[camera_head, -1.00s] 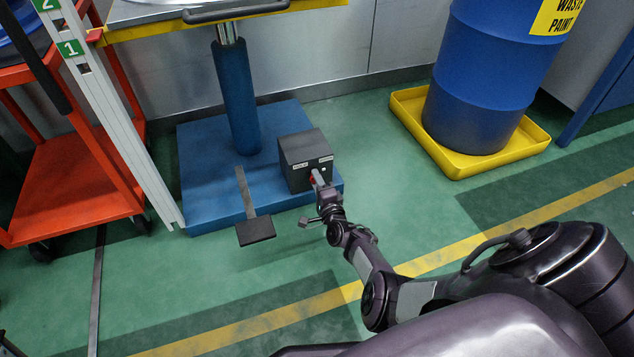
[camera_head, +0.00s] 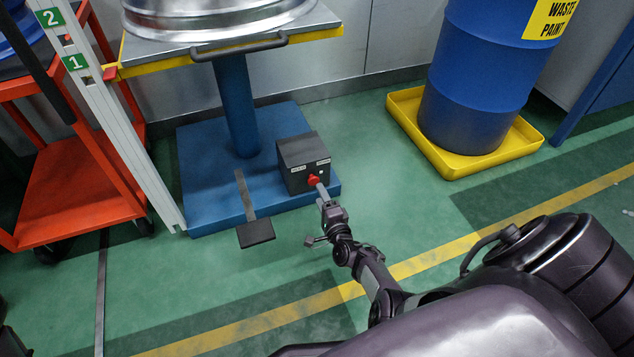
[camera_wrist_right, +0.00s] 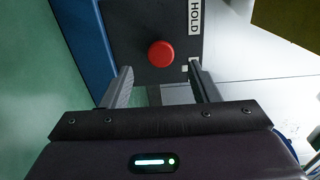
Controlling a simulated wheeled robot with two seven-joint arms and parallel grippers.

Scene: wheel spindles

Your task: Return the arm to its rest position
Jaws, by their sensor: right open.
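My right arm reaches from the bottom right toward a dark control box (camera_head: 290,165) with a red button (camera_head: 313,180) on its front. My right gripper (camera_head: 322,190) is just in front of the button. In the right wrist view the gripper (camera_wrist_right: 160,85) has its two fingers spread apart with nothing between them. The red button (camera_wrist_right: 161,54) shows beyond the fingertips, and the gap between gripper and box is hard to judge. My left gripper is not in view.
The box sits on the blue base (camera_head: 205,205) of a lift table (camera_head: 210,50) bearing a metal wheel (camera_head: 210,18). A foot pedal (camera_head: 255,233) lies in front. An orange cart (camera_head: 75,190) stands left. A blue drum (camera_head: 475,90) stands in a yellow tray (camera_head: 450,165) at right. Green floor is open between.

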